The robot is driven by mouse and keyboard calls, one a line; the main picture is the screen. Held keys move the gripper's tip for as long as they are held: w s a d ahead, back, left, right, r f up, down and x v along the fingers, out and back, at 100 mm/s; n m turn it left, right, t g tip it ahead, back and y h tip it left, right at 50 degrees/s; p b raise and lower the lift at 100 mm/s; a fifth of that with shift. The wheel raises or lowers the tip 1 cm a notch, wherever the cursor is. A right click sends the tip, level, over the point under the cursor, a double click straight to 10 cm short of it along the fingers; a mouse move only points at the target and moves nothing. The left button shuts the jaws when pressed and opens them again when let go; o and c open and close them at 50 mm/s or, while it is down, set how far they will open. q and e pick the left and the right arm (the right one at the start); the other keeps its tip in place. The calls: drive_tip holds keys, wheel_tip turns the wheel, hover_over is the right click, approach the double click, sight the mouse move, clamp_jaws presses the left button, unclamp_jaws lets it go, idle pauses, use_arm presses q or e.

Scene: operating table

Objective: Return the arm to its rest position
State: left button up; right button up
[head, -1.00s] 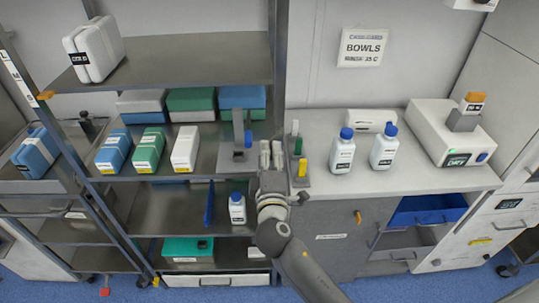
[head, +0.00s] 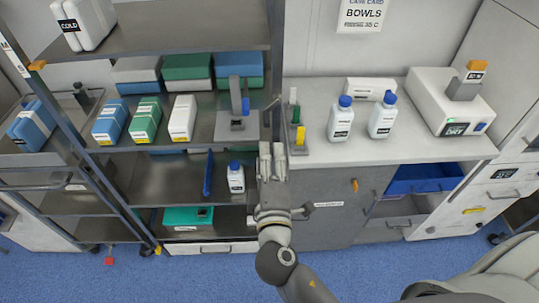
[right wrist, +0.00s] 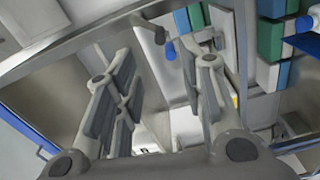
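My right gripper (head: 272,150) is in front of the post between the shelf rack (head: 215,45) and the white counter (head: 350,155), near the counter's front left edge. Its fingers point away from me. In the right wrist view its two fingers (right wrist: 160,95) stand well apart with nothing held between them. My right arm (head: 285,265) reaches up to it from the bottom of the head view. My left gripper is not in view.
Two white bottles with blue caps (head: 340,118) (head: 382,115) stand on the counter. A white device (head: 430,100) sits at the right. A blue drawer (head: 425,178) is open below. A small bottle (head: 235,178) stands on a lower shelf. Blue floor is clear in front.

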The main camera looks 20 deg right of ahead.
drive_tip(key=shift+f, duration=0.1)
wheel_tip(320, 180, down, 22)
drive_tip(key=a+g+y, duration=0.2)
drive_tip(key=g+y, duration=0.1)
drive_tip(key=g, duration=0.2)
drive_tip(key=s+d+f+m+g+y+b, duration=0.15)
drive_tip(key=s+f, duration=0.25)
drive_tip(key=f, duration=0.5)
drive_tip(key=s+f+g, duration=0.2)
drive_tip(key=s+f, duration=0.2)
drive_tip(key=f, duration=0.5)
drive_tip(key=s+d+f+m+g, duration=0.2)
drive_tip(key=s+d+f+m, duration=0.1)
drive_tip(key=s+f, duration=0.4)
drive_tip(key=s+d+f+m+g+b, duration=0.1)
drive_tip(key=s+d+f+m+g, duration=0.2)
drive_tip(key=s+f, duration=0.5)
drive_tip(key=s+d+f+m+g, duration=0.3)
drive_tip(key=s+f, duration=0.4)
drive_tip(key=s, duration=0.8)
drive_tip(key=shift+s+d+f, duration=0.25)
drive_tip(key=shift+f, duration=0.15)
